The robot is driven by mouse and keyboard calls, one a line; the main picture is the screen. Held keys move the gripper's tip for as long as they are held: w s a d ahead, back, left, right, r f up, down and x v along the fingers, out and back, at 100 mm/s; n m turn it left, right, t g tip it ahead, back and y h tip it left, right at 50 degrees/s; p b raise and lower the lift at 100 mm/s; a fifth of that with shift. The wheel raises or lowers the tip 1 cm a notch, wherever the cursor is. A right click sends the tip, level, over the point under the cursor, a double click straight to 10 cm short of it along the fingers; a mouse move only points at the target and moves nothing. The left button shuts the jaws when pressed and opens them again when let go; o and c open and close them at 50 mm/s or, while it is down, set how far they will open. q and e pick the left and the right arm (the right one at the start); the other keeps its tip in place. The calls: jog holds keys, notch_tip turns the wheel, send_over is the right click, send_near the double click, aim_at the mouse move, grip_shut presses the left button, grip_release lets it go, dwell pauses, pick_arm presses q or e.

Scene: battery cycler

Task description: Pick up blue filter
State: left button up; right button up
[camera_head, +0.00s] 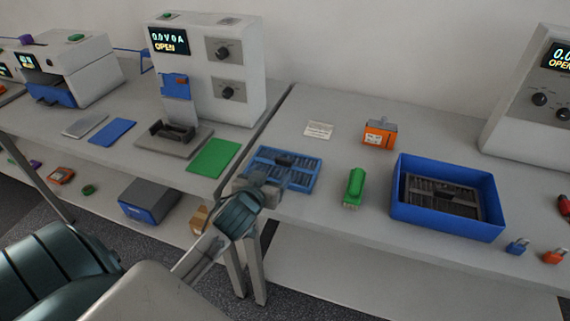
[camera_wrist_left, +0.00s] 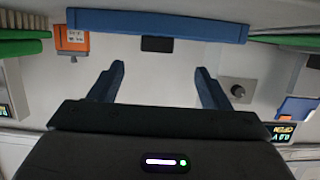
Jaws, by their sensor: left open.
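The blue filter (camera_head: 304,180), a flat slatted blue frame, lies on the right-hand table near its left edge. My left gripper (camera_head: 262,182) is at its front left corner and covers part of it in the head view. In the left wrist view, the filter's blue edge (camera_wrist_left: 157,25) spans the top, beyond the fingertips. The left gripper (camera_wrist_left: 160,78) is open, with nothing between its two blue fingers. Whether a finger touches the filter cannot be told. My right gripper is not in view.
A green brush-like part (camera_head: 354,187) stands right of the filter, with a blue bin (camera_head: 447,220) holding a dark slatted part farther right. An orange box (camera_head: 379,133) and white card (camera_head: 319,130) lie behind. A green sheet (camera_head: 213,158) and grey cycler (camera_head: 230,75) are left.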

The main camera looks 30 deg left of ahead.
aim_at(283, 162)
pick_arm(q)
jog(key=shift+x, duration=0.95)
jog(key=shift+w, duration=0.3)
jog(key=p+x, duration=0.2)
jog(key=x, duration=0.2)
jog(key=shift+w+d+f, duration=0.1)
jog(key=shift+f, duration=0.1)
jog(key=shift+w+f, duration=0.25)
jog(key=shift+w, duration=0.2)
jog(key=shift+s, duration=0.1)
jog(key=c, duration=1.1)
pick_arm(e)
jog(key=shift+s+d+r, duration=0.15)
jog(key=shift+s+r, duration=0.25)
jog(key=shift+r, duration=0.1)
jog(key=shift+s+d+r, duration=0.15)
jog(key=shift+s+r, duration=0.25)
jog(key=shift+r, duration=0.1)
pick_arm(q)
jog(key=shift+r, duration=0.1)
